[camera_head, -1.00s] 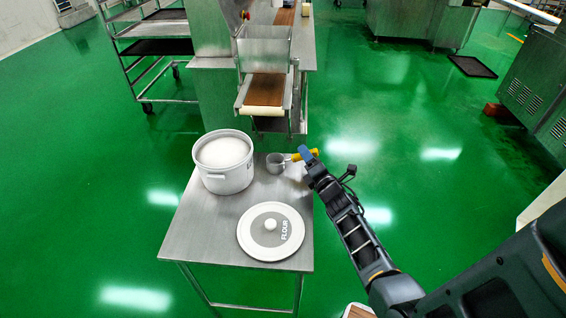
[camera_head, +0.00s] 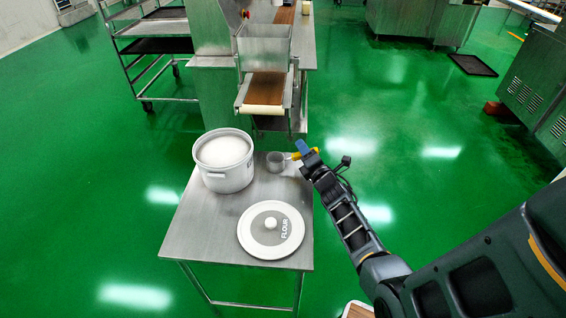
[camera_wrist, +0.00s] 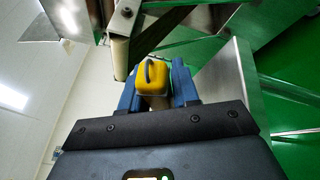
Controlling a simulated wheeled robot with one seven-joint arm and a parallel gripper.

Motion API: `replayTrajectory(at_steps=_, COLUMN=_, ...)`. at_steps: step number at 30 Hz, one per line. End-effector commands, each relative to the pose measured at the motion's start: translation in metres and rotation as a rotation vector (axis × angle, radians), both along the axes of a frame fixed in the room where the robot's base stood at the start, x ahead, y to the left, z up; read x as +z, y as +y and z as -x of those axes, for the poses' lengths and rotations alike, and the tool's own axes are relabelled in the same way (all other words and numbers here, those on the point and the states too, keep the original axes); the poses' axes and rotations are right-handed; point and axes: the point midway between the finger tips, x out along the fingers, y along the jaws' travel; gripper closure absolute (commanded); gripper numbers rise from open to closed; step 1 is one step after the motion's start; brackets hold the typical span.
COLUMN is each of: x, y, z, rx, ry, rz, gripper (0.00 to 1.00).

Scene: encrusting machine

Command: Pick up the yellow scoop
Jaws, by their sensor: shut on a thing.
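The scoop has a grey metal cup (camera_head: 276,161) and a yellow handle (camera_head: 297,155). It is at the back right of the steel table, beside the white flour pot (camera_head: 224,162). My gripper (camera_head: 303,150) is at the yellow handle, shut on it from the right. In the wrist view the yellow handle (camera_wrist: 153,78) sits between the two blue fingers of my gripper (camera_wrist: 158,88). The scoop's cup is hidden in the wrist view. I cannot tell whether the cup touches the table.
The steel table (camera_head: 205,245) also carries a white lid (camera_head: 257,250) marked FLOUR at its front right. The encrusting machine (camera_head: 264,70) stands behind the table. A wheeled rack (camera_head: 150,48) is at the back left. Green floor is open to the right.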

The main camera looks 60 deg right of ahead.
Motion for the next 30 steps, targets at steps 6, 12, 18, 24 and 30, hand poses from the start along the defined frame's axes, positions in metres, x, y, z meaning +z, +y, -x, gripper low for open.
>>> replayTrajectory(at_steps=6, x=0.001, y=0.000, z=0.000, rx=0.000, ry=-0.001, rz=0.000, gripper=1.00)
replayTrajectory(at_steps=12, x=0.003, y=0.000, z=0.000, rx=0.000, ry=-0.001, rz=0.001, gripper=1.00)
replayTrajectory(at_steps=18, x=0.021, y=0.000, z=0.000, rx=0.002, ry=-0.002, rz=0.003, gripper=1.00)
replayTrajectory(at_steps=24, x=0.058, y=-0.008, z=0.016, rx=-0.005, ry=0.000, rz=0.002, gripper=1.00)
replayTrajectory(at_steps=30, x=0.084, y=-0.028, z=0.056, rx=-0.003, ry=-0.001, rz=0.003, gripper=1.00)
